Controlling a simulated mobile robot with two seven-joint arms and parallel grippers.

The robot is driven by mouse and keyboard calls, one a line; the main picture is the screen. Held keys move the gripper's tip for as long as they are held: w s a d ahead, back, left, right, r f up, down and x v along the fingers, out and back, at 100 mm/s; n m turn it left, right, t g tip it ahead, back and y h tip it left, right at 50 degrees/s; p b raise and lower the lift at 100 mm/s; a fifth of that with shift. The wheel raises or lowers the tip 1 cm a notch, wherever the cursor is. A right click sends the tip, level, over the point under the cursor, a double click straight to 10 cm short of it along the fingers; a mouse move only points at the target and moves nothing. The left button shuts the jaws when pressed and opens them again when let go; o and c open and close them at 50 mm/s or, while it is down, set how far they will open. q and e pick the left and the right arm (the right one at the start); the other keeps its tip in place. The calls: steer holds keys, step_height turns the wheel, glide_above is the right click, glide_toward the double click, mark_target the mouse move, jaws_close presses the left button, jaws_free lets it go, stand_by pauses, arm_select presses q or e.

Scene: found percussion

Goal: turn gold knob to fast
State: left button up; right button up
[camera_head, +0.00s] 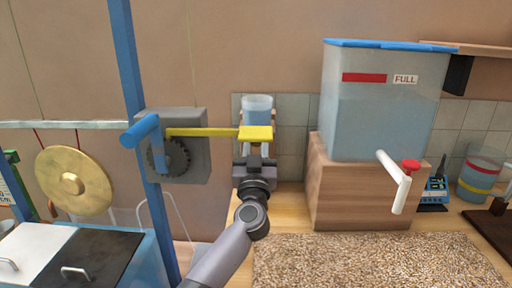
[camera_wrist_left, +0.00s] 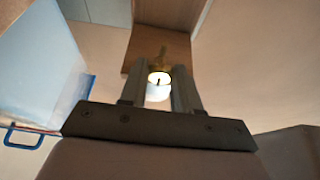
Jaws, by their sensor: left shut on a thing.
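The gold knob (camera_wrist_left: 159,64) shows in the left wrist view between my fingers, in front of a brown wooden block. A bright white round face with a dark mark lies just below it. My left gripper (camera_head: 256,152) is shut on the knob; the fingers stand on both sides of it. In the head view the gripper is just under the yellow pad at the end of a yellow bar (camera_head: 205,132), and the knob is hidden there. No "fast" mark can be read. My right gripper is not in view.
A blue post (camera_head: 132,65) and a grey gearbox (camera_head: 190,160) stand left of my arm. A brass gong (camera_head: 73,184) hangs farther left. A water tank (camera_head: 380,110) with a white spout (camera_head: 394,182) is at right. A pebbled mat (camera_head: 370,265) lies in front.

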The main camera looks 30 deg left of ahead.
arm_select(q)
steer(key=shift+n, duration=0.3)
steer(key=n+g+y+p, duration=0.1)
steer(key=n+p, duration=0.1)
steer(key=n, duration=0.1)
steer(key=shift+d+r+y, duration=0.1)
steer(key=shift+y, duration=0.3)
steer(key=shift+d+n+g+y+p, duration=0.1)
steer(key=shift+n+g+y+p, duration=0.45)
steer(key=shift+n, duration=1)
steer(key=shift+n+g+y+p, duration=0.45)
steer(key=shift+n+g+p, duration=0.15)
steer(key=shift+n, duration=0.95)
steer(key=o, duration=1)
steer(key=shift+o, duration=0.2)
